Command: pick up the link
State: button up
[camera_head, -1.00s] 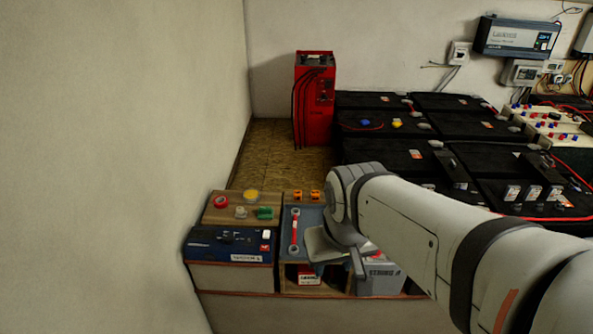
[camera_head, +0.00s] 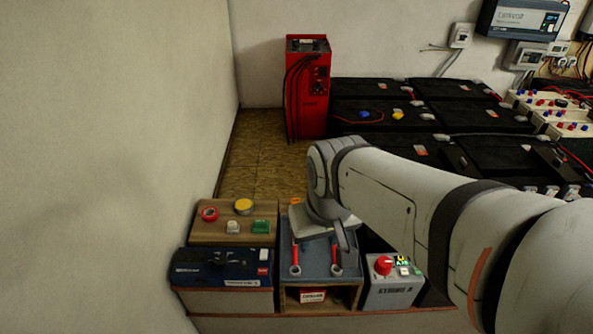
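A red strip with a grey ring end (camera_head: 295,258) lies on the left of the grey top of a small wooden stand (camera_head: 316,273). A similar red strip with a ring end (camera_head: 336,260) lies to its right, its upper part covered by my gripper. I cannot tell which is the link, or whether both are. My gripper (camera_head: 343,238) is over the back of the stand, with one finger pointing down near the right strip. The other finger is hidden or unclear, so its opening does not show. I cannot tell whether it touches the strip.
A wooden block (camera_head: 232,207) with coloured buttons stands at the back left, behind a dark blue battery case (camera_head: 225,265). A grey box with a red knob (camera_head: 392,291) is at the right. A wall (camera_head: 110,150) closes the left side. Black batteries (camera_head: 380,120) fill the back.

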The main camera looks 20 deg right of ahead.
jog(key=shift+a, duration=0.15)
jog(key=w+d+f+n+t+h+b, duration=0.3)
jog(key=w+d+f+n+h, duration=0.35)
jog(key=w+d+n, duration=0.8)
jog(key=f+n+y+b, duration=0.1)
jog(key=f+n+y, duration=0.1)
jog(key=f+n, duration=0.4)
jog(key=w+f+n+y+b, duration=0.1)
jog(key=f+n+y, duration=0.2)
jog(key=f+n, duration=0.3)
jog(key=w+f+n+y+b, duration=0.1)
jog(key=f+n+y+b, duration=0.1)
jog(key=f+n, duration=0.4)
jog(key=shift+a+f+g+y, duration=0.25)
jog(key=shift+a+f+g, duration=0.05)
jog(key=shift+a, duration=0.1)
jog(key=b+x, duration=0.1)
jog(key=x, duration=0.2)
jog(key=b+x, duration=0.2)
jog(key=shift+w+d+f, duration=0.2)
jog(key=shift+w+f, duration=0.05)
jog(key=shift+w, duration=0.25)
jog(key=shift+r, duration=0.1)
